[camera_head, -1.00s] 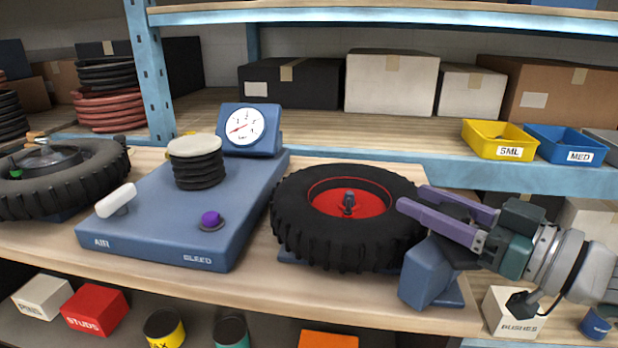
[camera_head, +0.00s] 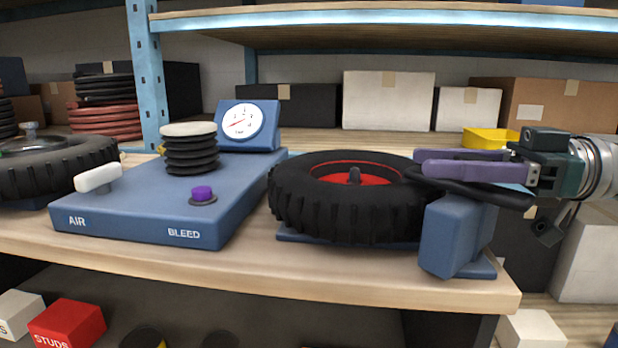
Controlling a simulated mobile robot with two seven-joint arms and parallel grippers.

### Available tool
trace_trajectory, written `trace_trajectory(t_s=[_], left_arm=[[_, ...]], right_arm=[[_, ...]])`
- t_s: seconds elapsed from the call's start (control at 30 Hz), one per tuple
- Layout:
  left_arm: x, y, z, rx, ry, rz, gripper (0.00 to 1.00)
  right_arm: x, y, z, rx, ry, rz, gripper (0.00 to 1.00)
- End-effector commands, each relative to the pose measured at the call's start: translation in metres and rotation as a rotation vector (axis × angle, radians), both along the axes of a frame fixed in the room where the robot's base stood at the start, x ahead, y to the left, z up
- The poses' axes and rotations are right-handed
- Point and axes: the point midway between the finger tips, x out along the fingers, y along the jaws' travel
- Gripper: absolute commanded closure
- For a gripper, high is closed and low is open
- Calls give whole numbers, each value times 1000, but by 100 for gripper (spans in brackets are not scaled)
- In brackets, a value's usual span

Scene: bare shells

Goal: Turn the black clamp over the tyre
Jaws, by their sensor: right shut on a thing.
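The black tyre (camera_head: 340,211) lies flat on a low blue base on the bench, with a red hub (camera_head: 328,173) and a dark central post. The black clamp (camera_head: 480,193) shows as a dark bar over the blue block (camera_head: 452,236), right beside the tyre. Its left end reaches the tyre's right edge; whether it touches is unclear. My right gripper (camera_head: 424,163) comes in from the right, its purple fingers close together and shut on the clamp, hiding part of it. My left gripper is out of view.
A blue air panel (camera_head: 130,223) with a white lever (camera_head: 98,178), purple button (camera_head: 202,194), black bellows (camera_head: 190,155) and gauge (camera_head: 240,121) stands left of the tyre. Another tyre (camera_head: 60,172) is at far left. Shelves with boxes and a yellow bin (camera_head: 487,138) are behind.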

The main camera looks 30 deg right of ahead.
Motion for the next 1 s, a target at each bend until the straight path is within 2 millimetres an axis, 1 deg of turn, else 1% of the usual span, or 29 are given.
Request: trace_trajectory(t_s=[0.03, 0.1, 0.5, 0.53, 0.7, 0.77, 1.0], left_arm=[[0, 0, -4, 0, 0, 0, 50], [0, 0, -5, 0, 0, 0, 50], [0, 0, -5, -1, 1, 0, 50], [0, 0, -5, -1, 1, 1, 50], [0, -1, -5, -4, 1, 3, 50], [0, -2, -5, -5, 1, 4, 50], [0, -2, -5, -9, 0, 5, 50]], right_arm=[[0, 0, -1, 1, -4, 8, 100], [0, 0, 0, 2, -3, 16, 100], [-1, 1, 1, 3, -1, 21, 100], [-1, 1, 1, 3, -1, 21, 48], [0, 1, 1, 2, -1, 20, 29], [0, 1, 1, 2, -1, 20, 23], [-1, 0, 0, 1, 0, 18, 23]])
